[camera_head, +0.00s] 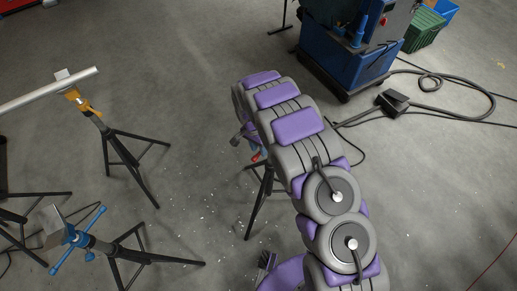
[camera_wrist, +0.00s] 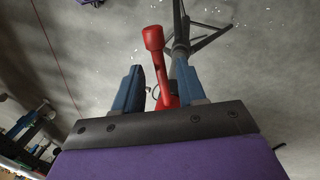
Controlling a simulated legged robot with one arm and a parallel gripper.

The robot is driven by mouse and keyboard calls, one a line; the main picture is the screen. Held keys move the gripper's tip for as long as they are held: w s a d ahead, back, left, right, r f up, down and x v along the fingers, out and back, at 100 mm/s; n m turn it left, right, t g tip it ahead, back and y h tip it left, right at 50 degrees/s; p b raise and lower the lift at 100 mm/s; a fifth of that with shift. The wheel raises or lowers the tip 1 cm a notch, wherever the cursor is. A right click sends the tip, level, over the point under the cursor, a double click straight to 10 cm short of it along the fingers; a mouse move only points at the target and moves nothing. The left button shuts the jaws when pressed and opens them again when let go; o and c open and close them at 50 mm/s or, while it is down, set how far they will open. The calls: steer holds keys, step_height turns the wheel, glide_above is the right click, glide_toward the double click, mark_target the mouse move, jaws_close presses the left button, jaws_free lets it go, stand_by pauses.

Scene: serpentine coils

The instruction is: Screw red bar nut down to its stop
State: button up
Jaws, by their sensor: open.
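The red bar nut (camera_wrist: 155,62) shows in the wrist view as a red bar with a thick rounded end. It lies between the two blue fingers of my gripper (camera_wrist: 157,80), which are apart, with visible gaps at the sides. In the head view, only a small red piece of the nut (camera_head: 256,157) shows, beside my arm at the top of a black tripod stand (camera_head: 262,195). My arm hides most of that stand's head and my gripper. The thread and the stop are not visible.
A blue-handled stand (camera_head: 78,238) stands at the lower left. An orange-headed stand (camera_head: 92,110) carries a pale pipe (camera_head: 45,92). A blue machine (camera_head: 345,55) with cables (camera_head: 440,85) is at the upper right. Floor between the stands is open.

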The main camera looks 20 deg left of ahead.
steer(key=shift+f, duration=0.45)
steer(key=shift+c, duration=0.2)
jaws_close()
